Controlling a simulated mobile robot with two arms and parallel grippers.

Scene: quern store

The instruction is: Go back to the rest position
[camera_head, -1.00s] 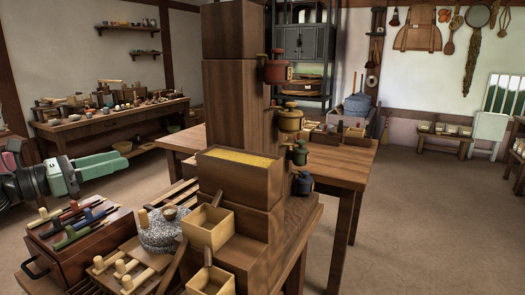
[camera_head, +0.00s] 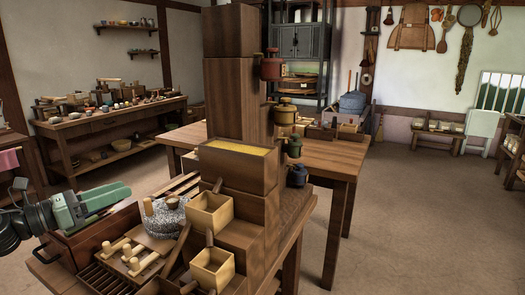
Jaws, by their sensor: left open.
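My left gripper (camera_head: 122,198), with green fingers, is at the lower left of the head view. It is open, with nothing seen between its fingers. It is in front of the dark wooden box (camera_head: 88,247) on the near table and hides most of the box top. The grey stone quern (camera_head: 165,218) is just to the right of the fingertips, apart from them in the picture. My right gripper is not in view.
A wooden tower (camera_head: 234,100) with a yellow-filled box (camera_head: 238,167) rises from the near table. Two square scoops (camera_head: 211,217) are at its front. A slatted rack with wooden pegs (camera_head: 128,262) lies by the quern. Open floor (camera_head: 400,225) is at the right.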

